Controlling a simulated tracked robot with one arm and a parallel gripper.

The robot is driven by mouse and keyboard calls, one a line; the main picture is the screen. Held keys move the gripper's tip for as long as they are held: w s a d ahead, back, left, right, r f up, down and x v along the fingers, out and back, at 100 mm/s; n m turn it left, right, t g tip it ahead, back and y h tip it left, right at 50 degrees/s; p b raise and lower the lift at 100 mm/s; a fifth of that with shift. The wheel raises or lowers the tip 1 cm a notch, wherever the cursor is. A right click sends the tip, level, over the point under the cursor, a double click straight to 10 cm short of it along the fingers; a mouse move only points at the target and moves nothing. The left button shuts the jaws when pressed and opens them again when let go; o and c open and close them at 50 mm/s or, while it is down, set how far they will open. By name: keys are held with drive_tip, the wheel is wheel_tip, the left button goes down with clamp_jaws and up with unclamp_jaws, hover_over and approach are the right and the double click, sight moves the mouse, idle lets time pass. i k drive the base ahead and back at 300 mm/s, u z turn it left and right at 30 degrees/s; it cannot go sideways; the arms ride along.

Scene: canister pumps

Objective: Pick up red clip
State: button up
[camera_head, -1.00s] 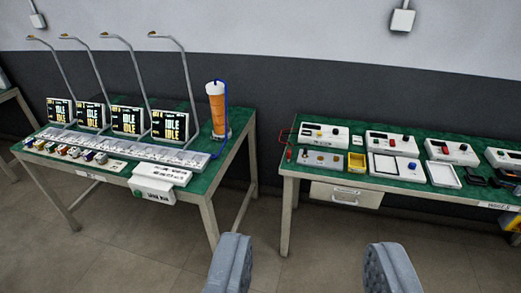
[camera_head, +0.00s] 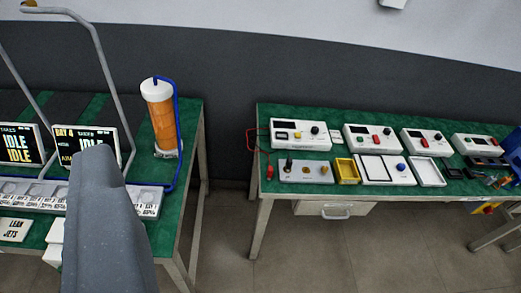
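A red clip (camera_head: 270,171) shows small at the front left edge of the right-hand green table. A thin red lead (camera_head: 257,145) loops beside it, up to the white meter box (camera_head: 300,134). My gripper (camera_head: 105,215) is large in the left foreground, well to the left of the clip and apart from it. Only one grey finger form is plain, so its opening does not show. Nothing is seen held in it.
An orange canister (camera_head: 164,122) with a blue tube stands on the left table, beyond my gripper. A grey panel (camera_head: 304,172) and a yellow tray (camera_head: 347,171) sit right of the clip. A floor gap (camera_head: 224,225) separates the tables.

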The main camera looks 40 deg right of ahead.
sight(269, 171)
drive_tip(key=z, duration=0.5)
drive_tip(key=i, duration=0.95)
drive_tip(key=z, duration=0.85)
drive_tip(key=k, duration=0.75)
drive_tip(key=z, duration=0.15)
drive_tip(key=i, duration=0.85)
drive_tip(key=u, duration=0.05)
